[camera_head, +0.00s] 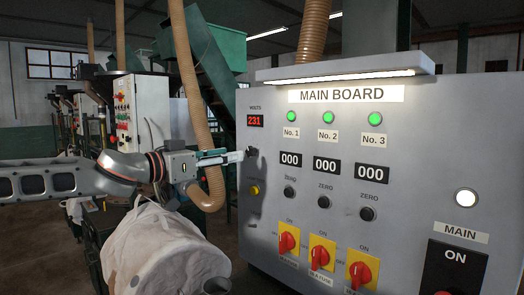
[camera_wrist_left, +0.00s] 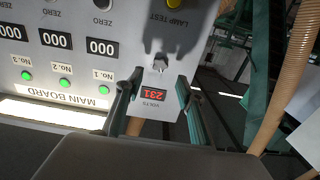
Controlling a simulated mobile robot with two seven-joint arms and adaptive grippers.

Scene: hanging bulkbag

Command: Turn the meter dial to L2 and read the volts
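The meter dial (camera_head: 251,151) is a small dark knob under the VOLTS readout, near the left edge of the grey main board (camera_head: 420,130). The red VOLTS readout (camera_head: 255,121) shows 231. My left gripper (camera_head: 236,156) reaches in from the left, its fingertips close to the dial. The left wrist view is upside down; there the dial (camera_wrist_left: 160,64) lies between the open fingers of my left gripper (camera_wrist_left: 159,80), with a gap visible on both sides. The readout (camera_wrist_left: 153,94) also reads 231 there. The dial's position marks are too small to read. My right gripper is not in view.
A yellow lamp-test button (camera_head: 254,190) sits below the dial. Several red rotary switches (camera_head: 287,243) line the board's lower part. Green lamps (camera_head: 327,118) are lit. A tan hose (camera_head: 190,90) hangs behind my left arm. A white bulky bag (camera_head: 160,250) stands below it.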

